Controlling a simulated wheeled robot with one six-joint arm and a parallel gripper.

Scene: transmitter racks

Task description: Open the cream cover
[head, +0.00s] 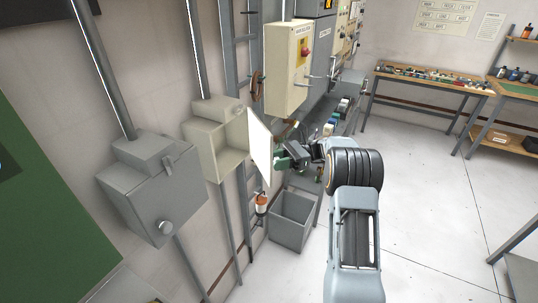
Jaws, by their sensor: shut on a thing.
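The cream box (202,137) is fixed to the wall left of centre in the head view. Its cream cover (260,152) stands swung out from the box, its flat face bright, and the open front of the box shows beside it. My gripper (281,161) is at the right side of the cover, shut on it. The exact place of the grip is hidden by the cover and the dark jaws.
A grey box (150,190) hangs left of the cream box. A cream control box with a red knob (290,68) is above my gripper. A grey bin (291,218) stands below. Open floor lies to the right, before a workbench (425,85).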

